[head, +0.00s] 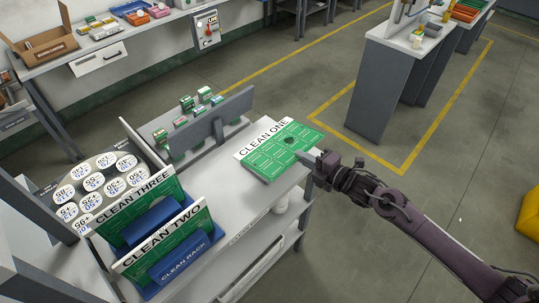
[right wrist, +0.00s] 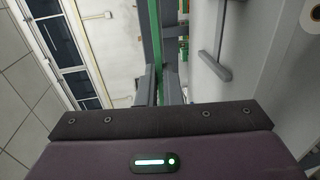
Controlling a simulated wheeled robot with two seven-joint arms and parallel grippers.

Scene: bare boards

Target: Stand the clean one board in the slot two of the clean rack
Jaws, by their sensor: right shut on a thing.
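The green clean one board (head: 275,152) with a white label strip is roughly level at the far end of the white counter. My right gripper (head: 314,160) is shut on its right edge. In the right wrist view the board (right wrist: 154,45) shows edge-on between the fingers (right wrist: 160,92). I cannot tell whether it touches the counter. The blue clean rack (head: 182,262) is at the near left. The clean two board (head: 165,240) stands in its front and the clean three board (head: 135,208) stands further back, with blue rack between them. The slot numbers cannot be read. My left gripper is not in view.
The counter (head: 225,195) is clear between rack and board. A grey upright panel (head: 210,122) and small green boxes (head: 187,103) stand behind. A panel of white round labels (head: 100,182) is beside the rack. Open floor lies to the right.

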